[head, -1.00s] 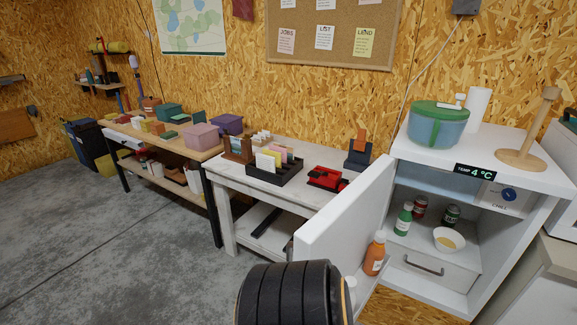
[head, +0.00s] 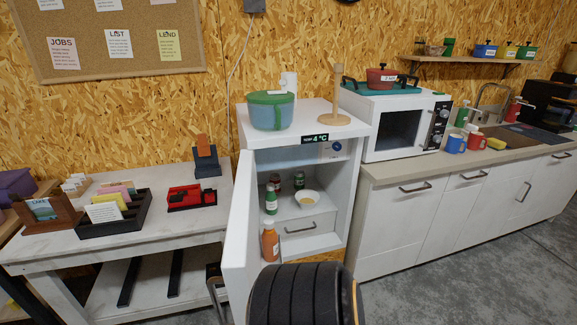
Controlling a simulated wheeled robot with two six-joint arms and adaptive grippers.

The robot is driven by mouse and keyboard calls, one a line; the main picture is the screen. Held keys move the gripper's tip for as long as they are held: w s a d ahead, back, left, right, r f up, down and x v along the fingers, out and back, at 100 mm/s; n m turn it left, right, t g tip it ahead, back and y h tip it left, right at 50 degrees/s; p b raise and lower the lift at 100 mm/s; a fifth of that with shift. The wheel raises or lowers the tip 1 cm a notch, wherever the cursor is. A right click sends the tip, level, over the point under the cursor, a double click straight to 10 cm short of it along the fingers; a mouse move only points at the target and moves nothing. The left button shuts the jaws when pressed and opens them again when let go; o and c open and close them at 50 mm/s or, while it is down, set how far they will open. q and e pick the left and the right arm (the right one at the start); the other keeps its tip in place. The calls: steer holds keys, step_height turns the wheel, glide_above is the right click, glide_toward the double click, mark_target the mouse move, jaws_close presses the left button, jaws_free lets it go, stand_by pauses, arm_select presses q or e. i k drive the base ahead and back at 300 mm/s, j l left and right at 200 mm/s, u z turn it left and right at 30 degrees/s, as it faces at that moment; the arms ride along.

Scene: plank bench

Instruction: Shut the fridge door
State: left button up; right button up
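The small white fridge (head: 326,229) stands in the middle of the head view, against the board wall. Its door (head: 239,232) is hinged on the left and stands wide open, swung out toward me. An orange bottle (head: 270,242) sits on the inside of the door. Inside are a green bottle (head: 271,200), small jars (head: 299,180), a pale bowl (head: 307,198) and a drawer (head: 305,228). A dark ribbed part, mine, covers the bottom middle of the view and hides the lower fridge. Neither gripper shows.
A blue-green lidded pot (head: 271,112) and a wooden holder (head: 336,105) stand on the fridge. A white microwave (head: 392,124) sits on the counter (head: 385,172) to the right. A workbench (head: 160,215) stands left of the door. Grey floor (head: 500,270) is free at right.

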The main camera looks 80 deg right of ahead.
mark_target(243, 260)
steer(key=i+z, duration=0.15)
steer(key=z, duration=0.3)
steer(key=i+z, duration=0.2)
steer(key=z, duration=0.25)
steer(key=i+z, duration=0.2)
steer(key=z, duration=0.25)
steer(key=i+j+z, duration=0.1)
steer(key=z, duration=0.35)
steer(key=i+j+z, duration=0.15)
steer(key=z, duration=0.3)
steer(key=i+j+z, duration=0.1)
steer(key=j+z, duration=0.15)
steer(key=z, duration=0.2)
steer(key=j+z, duration=0.25)
steer(key=z, duration=0.2)
steer(key=i, duration=0.05)
